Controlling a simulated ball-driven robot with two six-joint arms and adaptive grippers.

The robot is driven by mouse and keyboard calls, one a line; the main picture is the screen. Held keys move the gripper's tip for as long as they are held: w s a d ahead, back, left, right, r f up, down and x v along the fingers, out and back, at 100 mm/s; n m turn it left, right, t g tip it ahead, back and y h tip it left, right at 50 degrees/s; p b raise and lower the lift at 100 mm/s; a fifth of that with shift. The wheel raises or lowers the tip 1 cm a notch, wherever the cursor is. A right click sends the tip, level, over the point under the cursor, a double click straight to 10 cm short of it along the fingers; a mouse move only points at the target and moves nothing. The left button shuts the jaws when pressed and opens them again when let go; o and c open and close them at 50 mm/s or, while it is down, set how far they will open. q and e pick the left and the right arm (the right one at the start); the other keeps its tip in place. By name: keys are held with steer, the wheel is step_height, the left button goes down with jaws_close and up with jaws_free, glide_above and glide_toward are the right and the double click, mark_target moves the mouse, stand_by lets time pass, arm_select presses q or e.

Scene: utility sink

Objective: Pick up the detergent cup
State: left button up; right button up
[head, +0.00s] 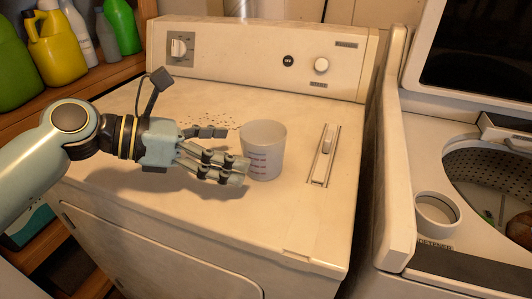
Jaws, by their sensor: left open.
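The detergent cup (267,158) is a translucent white measuring cup with reddish markings. It stands upright on the top of the white machine (220,225), near the middle. My left gripper (236,152) comes in from the left with its fingers spread and pointing at the cup. The fingertips are at the cup's left side, with the front fingers just overlapping its lower left edge in the picture. I cannot tell whether they touch it. The gripper is open and holds nothing. My right gripper is not in view.
A back panel with knobs (321,65) rises behind the cup. A slotted fitting (324,156) lies to its right. An open washer (500,185) with a round softener dispenser (437,213) stands at right. Bottles (55,45) fill a shelf at upper left. Small specks lie behind the gripper.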

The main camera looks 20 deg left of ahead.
mark_target(260, 153)
arm_select(q)
steer(key=x, duration=0.6)
steer(key=shift+d+r, duration=0.1)
steer(key=shift+d, duration=0.15)
steer(key=c, duration=1.3)
